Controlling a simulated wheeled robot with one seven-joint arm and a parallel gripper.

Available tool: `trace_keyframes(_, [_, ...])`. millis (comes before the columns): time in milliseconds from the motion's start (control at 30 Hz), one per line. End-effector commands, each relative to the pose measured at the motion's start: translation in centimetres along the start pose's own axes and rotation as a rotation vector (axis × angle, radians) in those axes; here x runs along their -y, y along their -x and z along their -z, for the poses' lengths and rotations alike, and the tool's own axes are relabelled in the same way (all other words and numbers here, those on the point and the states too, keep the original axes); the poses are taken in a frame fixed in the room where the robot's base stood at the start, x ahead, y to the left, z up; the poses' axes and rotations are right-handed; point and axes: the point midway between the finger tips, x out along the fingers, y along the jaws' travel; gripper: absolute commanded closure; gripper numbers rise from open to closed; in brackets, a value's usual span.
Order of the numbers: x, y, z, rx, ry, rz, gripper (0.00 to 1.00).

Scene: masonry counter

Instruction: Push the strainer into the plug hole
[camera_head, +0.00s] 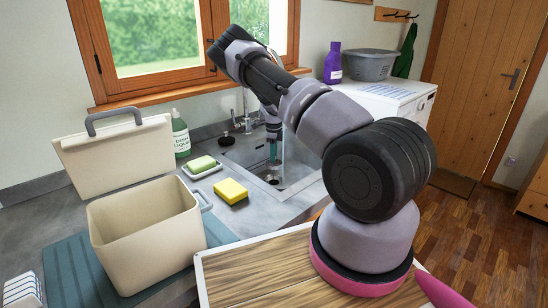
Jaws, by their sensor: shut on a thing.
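The grey sink basin (240,154) is set in the counter at the middle of the view. The plug hole (272,180) shows as a dark ring in the basin floor. My gripper (273,158) points down into the basin from the end of my arm, over the plug hole. It is shut on the strainer, which is too small and dark here to make out clearly. I cannot tell whether the strainer touches the hole.
A yellow sponge (231,191), a green soap (202,164) on a dish and a green bottle (180,134) stand left of the sink. A beige bin (148,238) and its lid (116,157) are farther left. A wooden board (260,268) lies in front.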

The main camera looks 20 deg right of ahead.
Motion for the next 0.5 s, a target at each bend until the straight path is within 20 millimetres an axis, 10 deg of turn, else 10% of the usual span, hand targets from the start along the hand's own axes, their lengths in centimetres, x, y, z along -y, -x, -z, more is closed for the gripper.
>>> trace_keyframes(500, [0.0, -3.7, 0.1, -0.001, 0.001, 0.000, 1.00])
